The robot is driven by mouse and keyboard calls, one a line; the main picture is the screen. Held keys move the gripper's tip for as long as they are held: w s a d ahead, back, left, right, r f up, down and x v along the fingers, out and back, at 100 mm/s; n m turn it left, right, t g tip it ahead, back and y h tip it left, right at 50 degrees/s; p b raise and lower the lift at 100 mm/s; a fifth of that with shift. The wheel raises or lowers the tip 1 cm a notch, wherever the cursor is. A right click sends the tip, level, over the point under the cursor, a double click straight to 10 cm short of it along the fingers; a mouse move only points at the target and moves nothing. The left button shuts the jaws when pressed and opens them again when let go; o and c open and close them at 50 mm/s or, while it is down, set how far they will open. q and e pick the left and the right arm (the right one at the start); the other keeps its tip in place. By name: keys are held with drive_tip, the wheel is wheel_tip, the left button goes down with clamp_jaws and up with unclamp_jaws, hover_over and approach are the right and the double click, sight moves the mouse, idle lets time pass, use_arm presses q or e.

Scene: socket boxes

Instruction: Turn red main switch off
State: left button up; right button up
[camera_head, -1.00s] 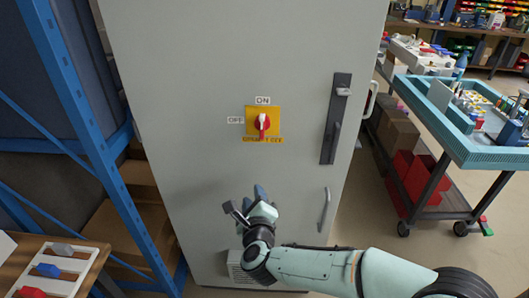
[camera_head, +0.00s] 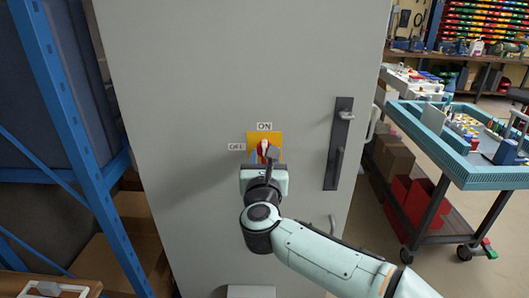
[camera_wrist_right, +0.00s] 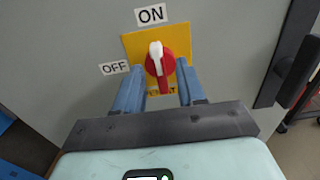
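The red main switch (camera_head: 263,147) sits on a yellow plate (camera_wrist_right: 134,45) on the grey cabinet door (camera_head: 200,90). In the right wrist view the red knob (camera_wrist_right: 164,62) has its white pointer up, towards the ON label (camera_wrist_right: 151,14). The OFF label (camera_wrist_right: 115,68) is to the left of the plate. My right gripper (camera_head: 267,160) is in front of the switch and hides its lower part in the head view. In the right wrist view its two blue fingers (camera_wrist_right: 158,84) are apart, one on each side of the knob. Contact cannot be told. My left gripper is not in view.
A black door handle (camera_head: 338,145) is on the cabinet to the right of the switch. A blue rack (camera_head: 75,120) stands on the left. A turquoise trolley (camera_head: 440,150) with parts stands on the right.

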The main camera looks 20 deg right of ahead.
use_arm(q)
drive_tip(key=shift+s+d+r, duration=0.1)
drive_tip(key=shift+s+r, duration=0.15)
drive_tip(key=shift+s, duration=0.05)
use_arm(e)
drive_tip(key=shift+x, duration=1)
drive_tip(key=shift+a, duration=0.1)
clamp_jaws()
